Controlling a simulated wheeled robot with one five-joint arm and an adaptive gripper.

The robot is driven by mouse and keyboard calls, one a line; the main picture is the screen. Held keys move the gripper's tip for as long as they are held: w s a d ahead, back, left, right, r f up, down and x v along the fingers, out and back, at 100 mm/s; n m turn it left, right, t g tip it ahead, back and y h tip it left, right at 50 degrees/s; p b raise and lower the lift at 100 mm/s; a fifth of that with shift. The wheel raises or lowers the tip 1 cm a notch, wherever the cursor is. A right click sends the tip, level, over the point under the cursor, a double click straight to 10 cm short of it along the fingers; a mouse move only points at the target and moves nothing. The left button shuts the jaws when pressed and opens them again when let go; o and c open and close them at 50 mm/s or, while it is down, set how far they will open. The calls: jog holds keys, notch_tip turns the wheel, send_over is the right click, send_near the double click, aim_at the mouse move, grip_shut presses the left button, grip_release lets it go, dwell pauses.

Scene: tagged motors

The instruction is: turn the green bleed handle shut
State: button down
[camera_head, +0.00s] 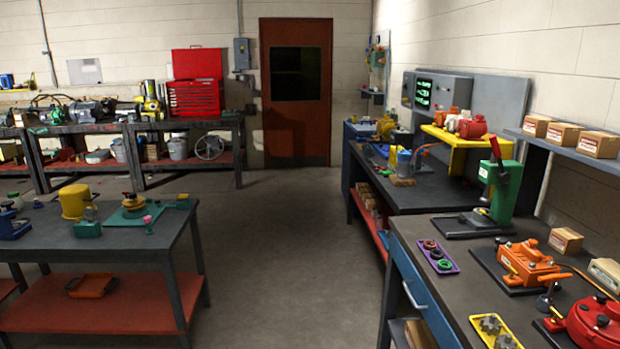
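I cannot make out a green bleed handle for certain at this distance. My gripper is not in view.
The left table (60,243) and the right benches (408,202) flank a clear floor aisle (280,245). It leads to a closed brown door (296,92). A back bench (185,124) holds a red tool chest (196,97). An orange motor (530,262) sits on the near right bench.

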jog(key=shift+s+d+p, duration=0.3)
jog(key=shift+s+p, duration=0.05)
jog(key=shift+p, duration=0.05)
dwell(0.9)
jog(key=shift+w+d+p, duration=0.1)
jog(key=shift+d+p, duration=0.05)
jog(key=shift+p, duration=0.5)
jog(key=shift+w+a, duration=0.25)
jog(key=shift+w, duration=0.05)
dwell(0.4)
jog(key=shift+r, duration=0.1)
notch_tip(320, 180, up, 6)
jog(key=p, duration=0.5)
dwell(0.3)
